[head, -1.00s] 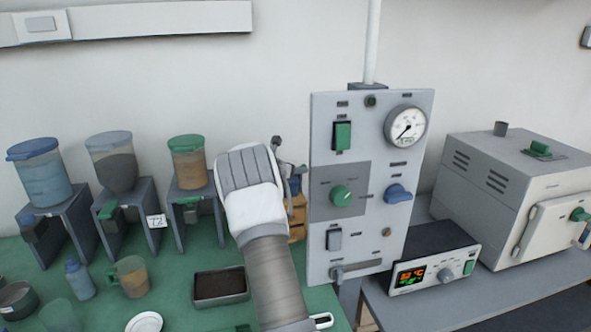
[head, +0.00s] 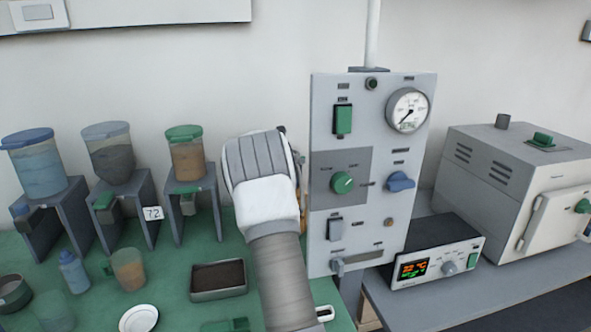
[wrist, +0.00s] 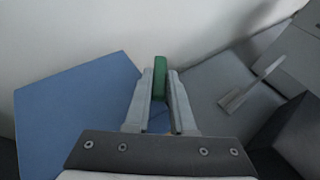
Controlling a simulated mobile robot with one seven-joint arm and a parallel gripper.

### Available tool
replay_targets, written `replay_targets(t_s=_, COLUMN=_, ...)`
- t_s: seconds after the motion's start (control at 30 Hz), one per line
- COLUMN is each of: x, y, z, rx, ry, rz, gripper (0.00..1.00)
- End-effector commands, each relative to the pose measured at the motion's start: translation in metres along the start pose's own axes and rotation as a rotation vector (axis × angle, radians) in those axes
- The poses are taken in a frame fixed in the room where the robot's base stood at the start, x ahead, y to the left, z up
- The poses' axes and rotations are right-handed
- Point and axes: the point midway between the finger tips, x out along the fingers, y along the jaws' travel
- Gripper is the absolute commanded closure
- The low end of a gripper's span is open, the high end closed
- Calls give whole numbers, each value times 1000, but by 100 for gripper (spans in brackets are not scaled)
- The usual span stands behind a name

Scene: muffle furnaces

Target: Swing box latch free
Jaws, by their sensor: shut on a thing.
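In the wrist view, my gripper (wrist: 162,88) has its two pale grey fingers close together on a narrow upright green piece (wrist: 160,72), which looks like a latch handle. A flat blue surface (wrist: 75,110) lies to the left of the fingers, and a little blue shows between them. A grey surface (wrist: 212,85) lies to the right. I cannot tell which of these is the box that bears the latch. In the head view, my white and grey wrist hides the fingers and whatever they hold.
A grey control panel (head: 376,235) with knobs, switches and a gauge stands close right of my arm. Farther right are a display unit (head: 433,250) and a furnace (head: 490,190). Left are several hopper stands, a soil tray (head: 217,294) and a white dish (head: 139,318).

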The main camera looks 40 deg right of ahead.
Motion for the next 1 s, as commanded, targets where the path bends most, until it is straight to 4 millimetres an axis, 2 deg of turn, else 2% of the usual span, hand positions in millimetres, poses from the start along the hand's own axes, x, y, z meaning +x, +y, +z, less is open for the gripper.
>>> replay_targets(t_s=0.5, x=1, y=-7, z=-1, rx=-96, ry=-3, rz=229, gripper=100)
replay_targets(t_s=0.87, x=0, y=-7, z=2, rx=-102, ry=-2, rz=242, gripper=100)
replay_targets(t_s=0.9, x=0, y=-7, z=2, rx=-102, ry=-2, rz=242, gripper=76)
replay_targets(t_s=1.0, x=0, y=-7, z=1, rx=-102, ry=-2, rz=242, gripper=58)
